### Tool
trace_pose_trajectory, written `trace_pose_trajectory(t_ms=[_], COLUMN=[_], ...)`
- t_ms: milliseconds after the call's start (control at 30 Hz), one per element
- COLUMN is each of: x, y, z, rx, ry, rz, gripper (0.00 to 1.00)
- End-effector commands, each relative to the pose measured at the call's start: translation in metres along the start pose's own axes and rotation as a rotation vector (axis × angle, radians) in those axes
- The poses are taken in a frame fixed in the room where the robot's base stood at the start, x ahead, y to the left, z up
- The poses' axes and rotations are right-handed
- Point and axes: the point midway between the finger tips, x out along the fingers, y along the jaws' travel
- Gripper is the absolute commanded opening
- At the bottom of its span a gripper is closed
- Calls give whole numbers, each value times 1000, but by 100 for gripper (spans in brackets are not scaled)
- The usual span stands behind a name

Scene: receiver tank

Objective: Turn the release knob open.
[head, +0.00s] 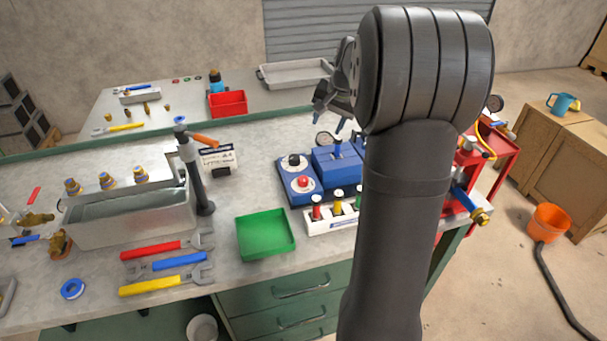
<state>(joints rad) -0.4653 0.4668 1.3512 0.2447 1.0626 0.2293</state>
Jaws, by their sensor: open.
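I cannot tell for sure which part is the release knob. A blue control box (297,183) on the bench carries a black knob (294,161) and a red knob (303,182). A blue part with a brass fitting (480,215) shows at the right bench edge, partly behind my arm. No receiver tank can be made out clearly; my arm hides much of the middle right. My gripper (329,122) is open and appears empty, above the back of the bench near the blue boxes. It is seen from behind and is not visibly touching anything.
A green tray (265,234), wrenches (160,263) and a white holder with coloured handles (331,217) lie at the front. A metal trough (130,222) and dark post (196,180) stand left. A red cart (492,160) and orange bucket (548,222) are right.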

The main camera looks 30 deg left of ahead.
Motion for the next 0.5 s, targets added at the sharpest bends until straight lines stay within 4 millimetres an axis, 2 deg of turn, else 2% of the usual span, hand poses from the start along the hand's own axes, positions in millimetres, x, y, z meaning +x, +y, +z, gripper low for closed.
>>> trace_pose_trajectory(t_ms=[33, 200, 333, 500], x=[0, -8, -14, -17], y=[-15, -43, -54, -58], z=[10, 38, 50, 57], rx=[33, 193, 282, 333], ry=[-41, -129, -144, -143], rz=[38, 204, 301, 354], gripper=[50, 50, 50, 50])
